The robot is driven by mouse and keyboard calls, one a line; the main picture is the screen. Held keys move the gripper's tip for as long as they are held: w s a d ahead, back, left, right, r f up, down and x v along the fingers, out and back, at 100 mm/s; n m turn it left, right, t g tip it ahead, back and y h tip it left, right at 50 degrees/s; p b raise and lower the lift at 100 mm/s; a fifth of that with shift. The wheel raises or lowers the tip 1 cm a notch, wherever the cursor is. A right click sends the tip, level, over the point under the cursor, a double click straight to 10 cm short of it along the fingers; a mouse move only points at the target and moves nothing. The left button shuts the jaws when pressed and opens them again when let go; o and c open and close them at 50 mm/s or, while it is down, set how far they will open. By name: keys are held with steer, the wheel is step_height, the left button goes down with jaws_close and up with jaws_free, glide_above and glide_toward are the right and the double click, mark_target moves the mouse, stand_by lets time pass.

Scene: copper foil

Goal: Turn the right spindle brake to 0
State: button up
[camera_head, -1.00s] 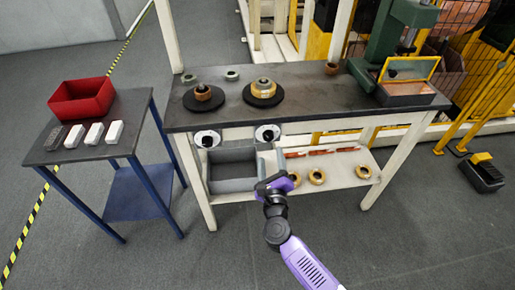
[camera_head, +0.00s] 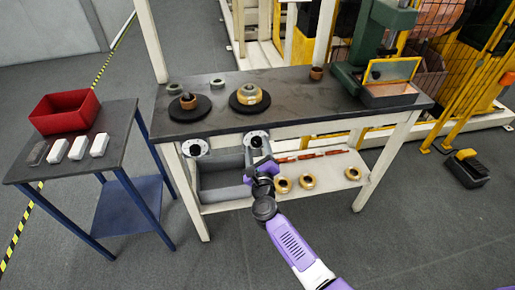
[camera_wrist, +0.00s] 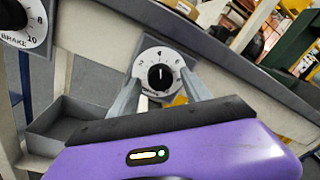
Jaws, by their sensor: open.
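The right spindle brake (camera_head: 257,140) is a round white dial with a black knob on the front of the workbench. In the wrist view the same brake dial (camera_wrist: 160,62) faces me, with a light mark on its knob pointing roughly up; its numbers are too small to read surely. My gripper (camera_head: 259,162) is close in front of and just below this dial. In the wrist view my gripper (camera_wrist: 162,84) is open and empty, its grey fingers appearing left and right of the knob; contact cannot be told. The left brake dial (camera_head: 194,147) is apart from it.
A lower shelf (camera_head: 335,165) holds several brass rings and red rods. The bench top (camera_head: 300,98) carries two spindles. A side table (camera_head: 115,150) with a red bin (camera_head: 65,112) stands left.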

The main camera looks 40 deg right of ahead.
jaws_close()
steer(key=shift+n, duration=0.3)
steer(key=n, duration=0.5)
steer(key=shift+p, duration=0.4)
steer(key=n+t, duration=0.1)
steer(key=n, duration=0.5)
steer(key=shift+p, duration=0.4)
steer(key=n, duration=0.3)
steer(key=n+p, duration=0.1)
steer(key=n, duration=0.1)
steer(key=shift+n+t+y, duration=0.3)
steer(key=shift+n, duration=0.1)
steer(key=n+p, duration=0.1)
steer(key=n, duration=0.4)
steer(key=shift+s+d+f, duration=0.1)
steer(key=shift+n+t+y, duration=0.3)
steer(key=shift+y, duration=0.1)
